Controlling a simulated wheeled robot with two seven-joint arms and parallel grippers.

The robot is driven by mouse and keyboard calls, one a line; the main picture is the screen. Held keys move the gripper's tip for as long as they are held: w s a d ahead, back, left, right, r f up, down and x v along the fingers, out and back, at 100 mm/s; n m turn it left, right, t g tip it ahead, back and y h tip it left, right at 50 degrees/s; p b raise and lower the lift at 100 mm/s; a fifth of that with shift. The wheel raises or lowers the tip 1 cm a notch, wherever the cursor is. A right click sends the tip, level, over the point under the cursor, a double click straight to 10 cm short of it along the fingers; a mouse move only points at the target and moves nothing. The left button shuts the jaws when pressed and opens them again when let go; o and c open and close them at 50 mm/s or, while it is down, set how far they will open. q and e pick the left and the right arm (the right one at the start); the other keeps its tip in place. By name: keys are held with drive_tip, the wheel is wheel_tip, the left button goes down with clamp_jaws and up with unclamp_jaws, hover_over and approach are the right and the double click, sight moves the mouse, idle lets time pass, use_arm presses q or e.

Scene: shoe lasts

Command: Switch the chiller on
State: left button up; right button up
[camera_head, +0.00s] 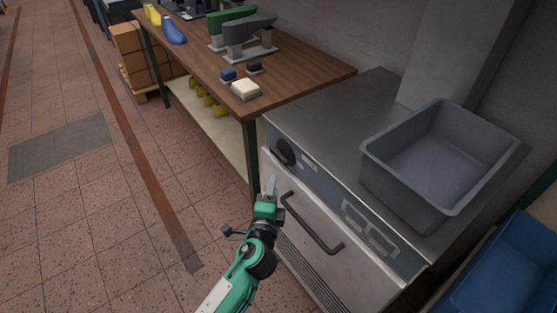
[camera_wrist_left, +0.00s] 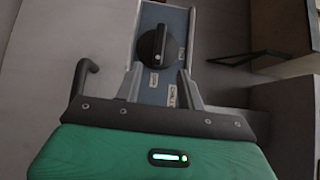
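The chiller (camera_head: 330,235) is a steel-topped cabinet with a pale front door and a dark bar handle (camera_head: 312,228). Its black round knob (camera_head: 285,152) sits at the left end of the blue-grey control strip. In the left wrist view the knob (camera_wrist_left: 154,45) is ahead, with small white labels around it; one seems to read CHILL. My left gripper (camera_head: 271,184) is in front of the chiller, below the knob and apart from it. Its two fingers (camera_wrist_left: 159,86) are spread with nothing between them. My right gripper is not in view.
A grey bin (camera_head: 383,190) stands on the chiller top. A blue crate (camera_head: 500,285) is at lower right. The tiled floor at left is clear.

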sight(279, 159)
use_arm(q)
drive_tip(key=w, duration=0.3)
drive_tip(key=w+d, duration=0.1)
drive_tip(key=w, duration=0.7)
drive_tip(key=shift+w+d, duration=0.1)
drive_tip(key=shift+d, duration=0.25)
clamp_jaws()
